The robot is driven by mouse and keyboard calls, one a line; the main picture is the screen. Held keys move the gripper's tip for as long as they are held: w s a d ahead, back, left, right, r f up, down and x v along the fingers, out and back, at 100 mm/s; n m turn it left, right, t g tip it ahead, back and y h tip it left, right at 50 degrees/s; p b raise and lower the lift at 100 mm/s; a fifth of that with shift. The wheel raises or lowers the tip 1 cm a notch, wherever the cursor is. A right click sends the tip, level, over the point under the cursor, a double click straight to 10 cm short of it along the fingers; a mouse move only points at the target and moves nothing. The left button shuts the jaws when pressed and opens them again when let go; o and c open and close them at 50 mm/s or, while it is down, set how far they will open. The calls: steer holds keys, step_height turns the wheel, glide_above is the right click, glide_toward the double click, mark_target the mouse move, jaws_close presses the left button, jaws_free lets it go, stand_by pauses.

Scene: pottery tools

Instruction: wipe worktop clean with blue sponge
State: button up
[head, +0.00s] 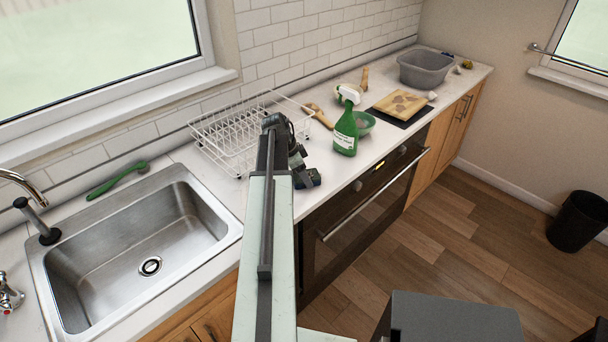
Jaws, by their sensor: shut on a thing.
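My gripper (305,178) is at the end of my arm, low over the white worktop (343,186), just right of the wire dish rack. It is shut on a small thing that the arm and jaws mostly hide. I cannot make out its colour or whether it touches the worktop. No blue sponge shows clearly anywhere. A small dark blue thing (447,54) shows at the back edge of the grey tub; it is too small to identify.
A green spray bottle (345,134) and green bowl (364,123) stand right of my gripper. Beyond are a wooden board (400,103) and the grey tub (425,70). The dish rack (238,130) and steel sink (135,245) lie left. A green brush (117,181) lies behind the sink.

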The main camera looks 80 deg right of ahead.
steer(key=shift+s+d, duration=0.55)
steer(key=shift+d, duration=0.3)
steer(key=shift+s+d, duration=0.55)
steer(key=shift+d, duration=0.25)
steer(key=shift+s+d, duration=0.55)
steer(key=shift+d, duration=0.3)
steer(key=shift+w+a, duration=0.55)
steer(key=shift+a, duration=0.3)
steer(key=shift+w+a, duration=0.55)
steer(key=shift+a, duration=0.3)
steer(key=shift+w+a, duration=0.55)
steer(key=shift+a, duration=0.3)
steer(key=shift+d, duration=0.1)
steer(key=shift+o, duration=0.2)
steer(key=shift+s+d, duration=0.55)
steer(key=shift+d, duration=0.3)
steer(key=shift+s+d, duration=0.6)
steer(key=shift+d, duration=0.2)
steer(key=shift+s+d, duration=0.55)
steer(key=shift+d, duration=0.3)
steer(key=shift+c, duration=0.2)
steer(key=shift+a+f, duration=0.1)
